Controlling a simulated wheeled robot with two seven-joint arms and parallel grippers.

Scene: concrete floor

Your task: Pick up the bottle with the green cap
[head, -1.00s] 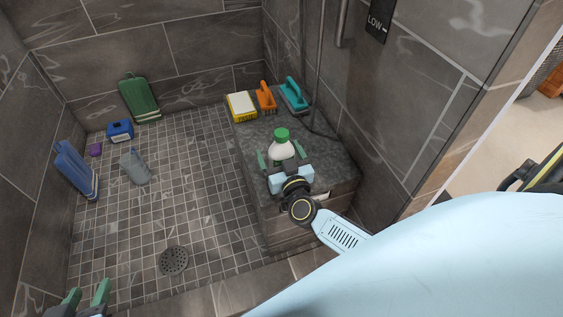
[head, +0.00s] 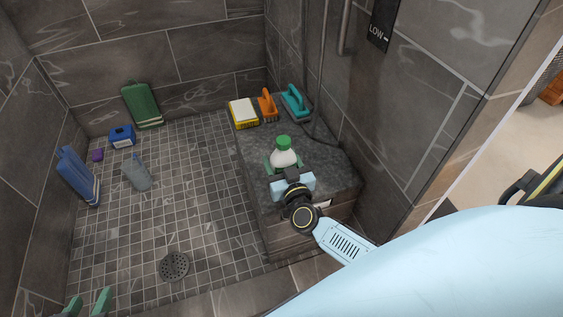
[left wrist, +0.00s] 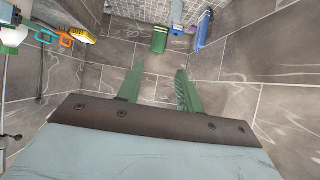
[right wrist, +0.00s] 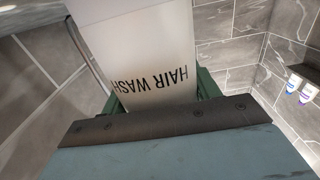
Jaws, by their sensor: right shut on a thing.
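The white bottle with the green cap (head: 284,157) stands upright on the dark stone bench (head: 330,175) in the head view. My right gripper (head: 284,164) is shut on it, with one green finger on each side. In the right wrist view the white bottle (right wrist: 150,60) fills the space between the fingers, and its label reads "HAIR WASH" upside down. Its cap is out of that view. My left gripper (head: 88,303) is at the bottom left of the head view, far from the bottle. In the left wrist view its fingers (left wrist: 157,80) are apart with nothing between them.
A yellow sponge box (head: 243,112), an orange brush (head: 267,104) and a teal brush (head: 295,102) stand behind the bottle on the bench. A green bottle (head: 142,105), a blue bottle (head: 77,176) and a grey container (head: 137,173) are on the tiled floor. The wall is close on the right.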

